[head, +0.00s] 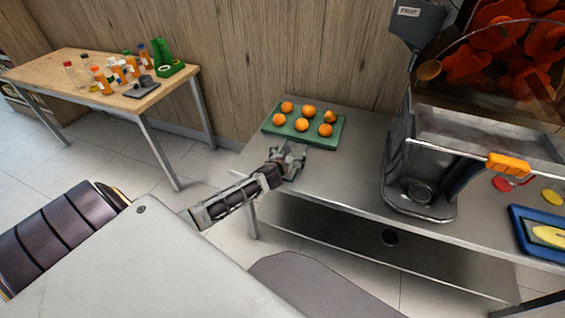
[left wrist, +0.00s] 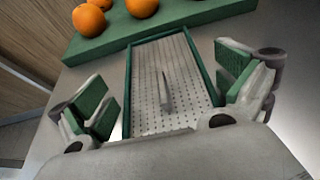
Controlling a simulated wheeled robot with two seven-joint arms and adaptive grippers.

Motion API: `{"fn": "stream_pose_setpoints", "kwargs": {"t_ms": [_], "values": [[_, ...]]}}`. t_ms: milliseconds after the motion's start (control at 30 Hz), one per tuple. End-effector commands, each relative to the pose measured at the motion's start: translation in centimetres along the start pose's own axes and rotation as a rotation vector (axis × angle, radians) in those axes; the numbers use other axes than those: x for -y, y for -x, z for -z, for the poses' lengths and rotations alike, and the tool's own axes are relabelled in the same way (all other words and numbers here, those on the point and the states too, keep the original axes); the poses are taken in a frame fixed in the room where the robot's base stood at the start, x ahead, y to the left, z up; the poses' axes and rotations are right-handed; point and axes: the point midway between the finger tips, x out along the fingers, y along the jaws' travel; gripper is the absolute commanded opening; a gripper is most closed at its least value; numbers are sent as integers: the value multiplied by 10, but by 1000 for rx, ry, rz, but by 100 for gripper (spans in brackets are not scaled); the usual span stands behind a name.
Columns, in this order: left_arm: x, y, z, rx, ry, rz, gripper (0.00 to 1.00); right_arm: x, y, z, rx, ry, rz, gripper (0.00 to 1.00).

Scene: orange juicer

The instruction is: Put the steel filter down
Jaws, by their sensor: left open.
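The steel filter (left wrist: 165,85) is a perforated steel plate with a green rim and a small upright fin in its middle. In the left wrist view it lies on the steel counter, in front of the green tray of oranges. My left gripper (head: 290,156) is low over the counter in the head view and mostly hides the filter there. In the left wrist view its green-padded fingers (left wrist: 168,95) are spread wide, one on each side of the filter, with gaps showing. My right gripper is in neither view.
The green tray (head: 333,142) with several oranges (head: 301,124) lies just behind the gripper. The juicer (head: 420,165) stands to the right, with a blue tray (head: 520,235) beyond it. Bare counter (head: 340,175) lies between gripper and juicer. A wooden table (head: 70,60) with bottles stands at the left.

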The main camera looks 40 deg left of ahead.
Motion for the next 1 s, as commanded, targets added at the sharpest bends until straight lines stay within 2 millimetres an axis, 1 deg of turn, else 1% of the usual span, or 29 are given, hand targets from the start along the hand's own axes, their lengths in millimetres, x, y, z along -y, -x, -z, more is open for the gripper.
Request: {"fn": "stream_pose_setpoints", "kwargs": {"t_ms": [300,767,1000], "values": [[0,29,-1,0,-1,0,100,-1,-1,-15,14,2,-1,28],[0,73,0,0,-1,1,100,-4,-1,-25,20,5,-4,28],[0,94,-1,0,-1,0,100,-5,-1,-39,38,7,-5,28]]}}
